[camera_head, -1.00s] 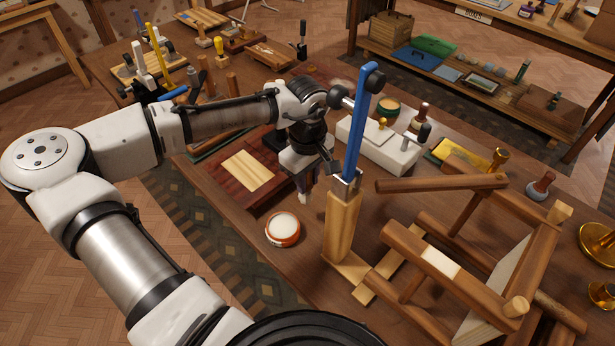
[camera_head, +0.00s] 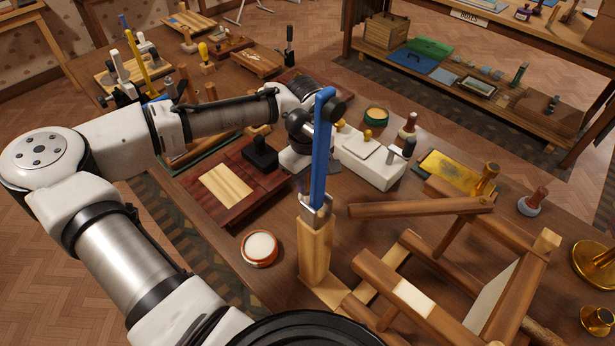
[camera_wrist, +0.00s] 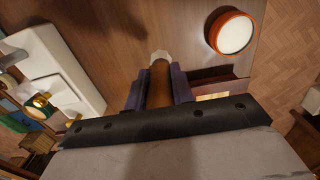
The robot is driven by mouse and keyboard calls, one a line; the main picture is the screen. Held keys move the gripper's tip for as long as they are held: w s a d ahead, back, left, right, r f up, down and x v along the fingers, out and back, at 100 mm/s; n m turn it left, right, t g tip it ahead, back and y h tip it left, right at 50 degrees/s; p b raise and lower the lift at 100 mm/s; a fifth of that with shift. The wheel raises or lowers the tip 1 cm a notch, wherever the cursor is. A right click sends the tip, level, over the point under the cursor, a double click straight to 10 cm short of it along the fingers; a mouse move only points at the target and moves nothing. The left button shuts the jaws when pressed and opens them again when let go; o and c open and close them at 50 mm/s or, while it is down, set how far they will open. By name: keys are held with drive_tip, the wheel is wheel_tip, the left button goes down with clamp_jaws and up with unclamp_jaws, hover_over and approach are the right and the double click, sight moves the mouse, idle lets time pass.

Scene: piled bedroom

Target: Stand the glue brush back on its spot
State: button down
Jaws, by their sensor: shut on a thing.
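The glue brush (camera_wrist: 160,85) is between the two dark fingers of my gripper (camera_wrist: 158,90) in the wrist view. It shows as a brown round handle with a pale end, pointing away from the wrist over the bare table top. In the head view my gripper (camera_head: 299,162) hangs above the table between the white box and the red-brown board. The blue upright and its post partly cover it, and I cannot make out the brush there. No marked spot for the brush can be told for certain.
An orange-rimmed jar (camera_head: 259,248) stands left of the wooden post (camera_head: 315,250) with the blue upright (camera_head: 322,150). A black stamp (camera_head: 261,152) is by the red-brown board (camera_head: 190,195). A white box (camera_head: 375,170) and a wooden frame (camera_head: 430,210) stand right.

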drive_tip(key=shift+f+b, duration=1.7)
drive_tip(key=shift+f, duration=1.35)
drive_tip(key=shift+f+b, duration=0.3)
drive_tip(key=shift+f, duration=0.65)
drive_tip(key=c, duration=1.1)
unclamp_jaws()
wheel_tip(320, 180, up, 6)
drive_tip(key=p, duration=0.5)
drive_tip(key=shift+f, duration=0.1)
drive_tip(key=shift+r, duration=1.1)
